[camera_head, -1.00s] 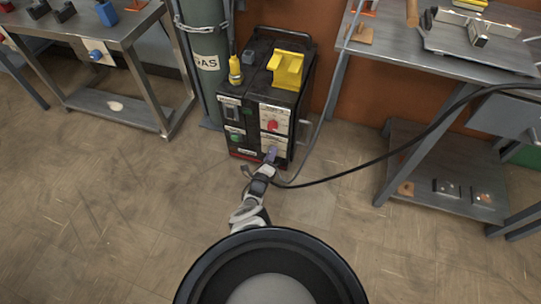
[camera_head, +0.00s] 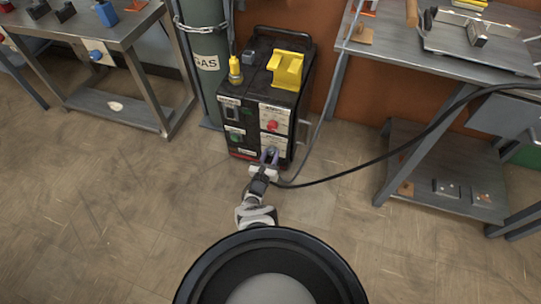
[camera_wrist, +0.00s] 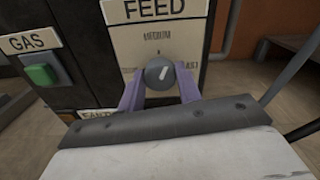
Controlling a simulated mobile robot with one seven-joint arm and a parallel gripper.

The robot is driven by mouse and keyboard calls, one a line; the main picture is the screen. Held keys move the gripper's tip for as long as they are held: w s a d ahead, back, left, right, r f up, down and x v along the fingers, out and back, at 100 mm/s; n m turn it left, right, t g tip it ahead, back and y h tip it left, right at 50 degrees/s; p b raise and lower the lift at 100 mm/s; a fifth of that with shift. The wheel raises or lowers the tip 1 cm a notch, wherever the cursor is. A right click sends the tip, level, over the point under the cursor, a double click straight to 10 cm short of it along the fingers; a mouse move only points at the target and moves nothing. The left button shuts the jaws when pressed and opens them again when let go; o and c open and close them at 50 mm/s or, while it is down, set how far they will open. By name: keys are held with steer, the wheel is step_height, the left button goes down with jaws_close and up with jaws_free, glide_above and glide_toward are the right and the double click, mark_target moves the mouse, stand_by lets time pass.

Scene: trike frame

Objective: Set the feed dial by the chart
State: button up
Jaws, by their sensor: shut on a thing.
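The feed dial (camera_wrist: 160,74) is a dark grey round knob with a white pointer mark tilted slightly right of upright in the wrist view. It sits on a pale panel (camera_wrist: 155,38) under the FEED label (camera_wrist: 155,8). My gripper (camera_wrist: 160,88) has its two purple fingers on either side of the dial and is shut on it. In the head view my gripper (camera_head: 269,157) reaches the lower right of the front of the black welding machine (camera_head: 243,151).
A green GAS switch (camera_wrist: 41,75) is left of the dial. A red knob (camera_head: 272,125) sits above the feed panel. A black cable (camera_head: 345,173) runs right from the machine. A gas cylinder (camera_head: 205,75) stands at left, and a workbench (camera_head: 400,62) at right.

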steer(key=m, duration=1.2)
steer(key=shift+s+m, duration=0.1)
steer(key=shift+m, duration=0.3)
stand_by(0.3)
steer(key=o, duration=1)
steer(key=p+v, duration=0.6)
steer(key=v, duration=0.7)
steer(key=shift+s, duration=0.35)
steer(key=shift+a, duration=0.1)
